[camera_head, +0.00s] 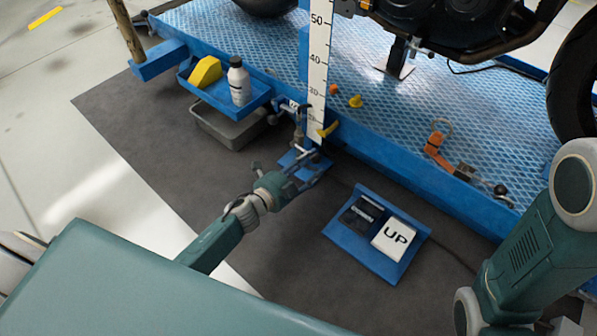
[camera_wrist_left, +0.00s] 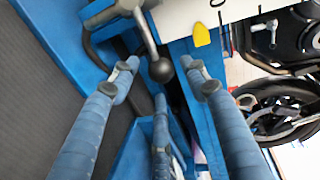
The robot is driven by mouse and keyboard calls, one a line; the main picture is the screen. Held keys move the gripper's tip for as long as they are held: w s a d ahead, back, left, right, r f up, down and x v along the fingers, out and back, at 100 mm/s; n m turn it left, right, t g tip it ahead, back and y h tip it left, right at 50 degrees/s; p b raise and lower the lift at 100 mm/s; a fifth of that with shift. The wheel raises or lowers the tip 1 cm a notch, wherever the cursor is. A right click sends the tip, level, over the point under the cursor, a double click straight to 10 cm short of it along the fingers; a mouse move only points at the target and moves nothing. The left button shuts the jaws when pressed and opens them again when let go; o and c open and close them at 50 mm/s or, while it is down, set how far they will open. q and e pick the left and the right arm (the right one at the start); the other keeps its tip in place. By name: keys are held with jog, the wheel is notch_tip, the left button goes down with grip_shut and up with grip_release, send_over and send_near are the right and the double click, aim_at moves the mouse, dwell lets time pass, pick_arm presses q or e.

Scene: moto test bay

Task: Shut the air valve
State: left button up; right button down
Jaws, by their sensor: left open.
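The air valve's grey metal lever (camera_wrist_left: 147,32) ends in a dark ball knob (camera_wrist_left: 160,70) in the left wrist view. In the head view, the valve (camera_head: 298,112) is at the blue lift's near edge, just left of the tall white scale. My left gripper (camera_head: 308,166) is open, reaching in from the lower left just below it. In the left wrist view, its fingers (camera_wrist_left: 163,78) are spread on both sides of the knob, with a third finger below. I see no clear contact with the lever. My right gripper is out of view.
A blue pedal box (camera_head: 362,255) marked UP sits on the dark mat, right of my left gripper. A blue tray (camera_head: 218,91) holds a bottle and a yellow block, above a grey bin (camera_head: 222,130). The scale (camera_head: 318,70) stands close beside the valve.

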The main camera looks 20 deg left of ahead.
pick_arm(q)
jog(key=v, duration=1.1)
jog(key=shift+d, duration=0.1)
